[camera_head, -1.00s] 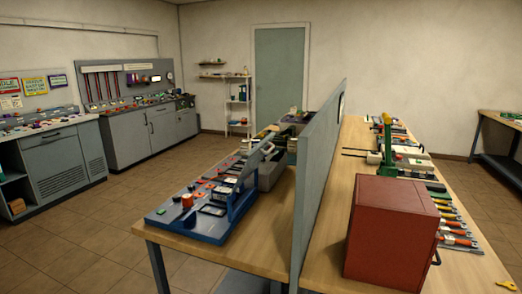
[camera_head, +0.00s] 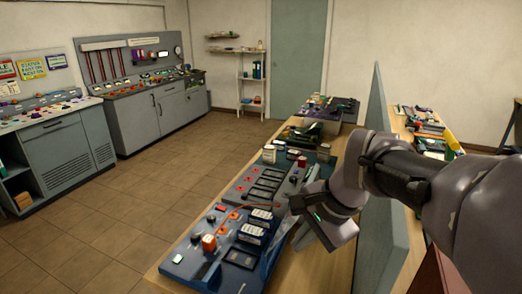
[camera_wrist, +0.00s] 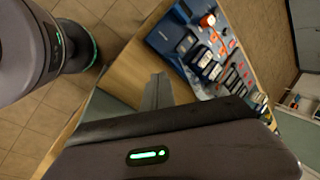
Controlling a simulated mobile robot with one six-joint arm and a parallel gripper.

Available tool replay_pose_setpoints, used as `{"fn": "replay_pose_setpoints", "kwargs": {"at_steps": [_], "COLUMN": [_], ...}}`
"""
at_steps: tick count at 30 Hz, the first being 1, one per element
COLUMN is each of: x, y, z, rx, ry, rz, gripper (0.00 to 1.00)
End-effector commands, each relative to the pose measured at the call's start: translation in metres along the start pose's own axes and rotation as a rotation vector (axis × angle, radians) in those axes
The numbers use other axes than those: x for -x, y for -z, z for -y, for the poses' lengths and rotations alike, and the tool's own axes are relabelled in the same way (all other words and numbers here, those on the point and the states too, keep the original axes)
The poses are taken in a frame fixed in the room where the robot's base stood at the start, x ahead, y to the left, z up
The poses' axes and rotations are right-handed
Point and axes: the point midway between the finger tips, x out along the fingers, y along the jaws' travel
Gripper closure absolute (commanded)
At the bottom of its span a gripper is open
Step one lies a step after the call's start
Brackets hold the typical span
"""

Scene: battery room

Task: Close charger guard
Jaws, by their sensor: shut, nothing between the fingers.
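The blue charger board (camera_head: 185,262) lies at the near end of the left-hand bench, with an orange-red knob, dark modules and small buttons on it. It also shows in the wrist view (camera_wrist: 166,40). My gripper (camera_head: 302,234) hangs over the right side of the board, shut and empty. In the wrist view its fingers (camera_wrist: 158,92) point toward the board's near end; I cannot tell whether they touch anything.
A grey upright divider (camera_head: 381,240) stands right of my gripper, close to my arm. More panels and devices (camera_head: 272,182) line the bench behind the board. The tiled floor (camera_head: 130,190) to the left is clear, up to grey cabinets (camera_head: 160,118).

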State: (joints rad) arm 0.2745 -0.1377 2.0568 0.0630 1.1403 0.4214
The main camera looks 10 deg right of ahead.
Motion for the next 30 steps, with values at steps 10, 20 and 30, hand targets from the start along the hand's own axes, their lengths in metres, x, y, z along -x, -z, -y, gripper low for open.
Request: {"fn": "replay_pose_setpoints", "kwargs": {"at_steps": [10, 20, 30], "x": [0.055, 0.021, -0.044], "y": [0.168, 0.207, 0.194], "z": [0.080, 0.071, 0.072], "rx": [-0.829, -1.044, -1.041], "ry": [-0.069, -0.085, -0.085], "rz": [0.146, 0.189, 0.188], "gripper": [1.00, 1.00, 1.00]}}
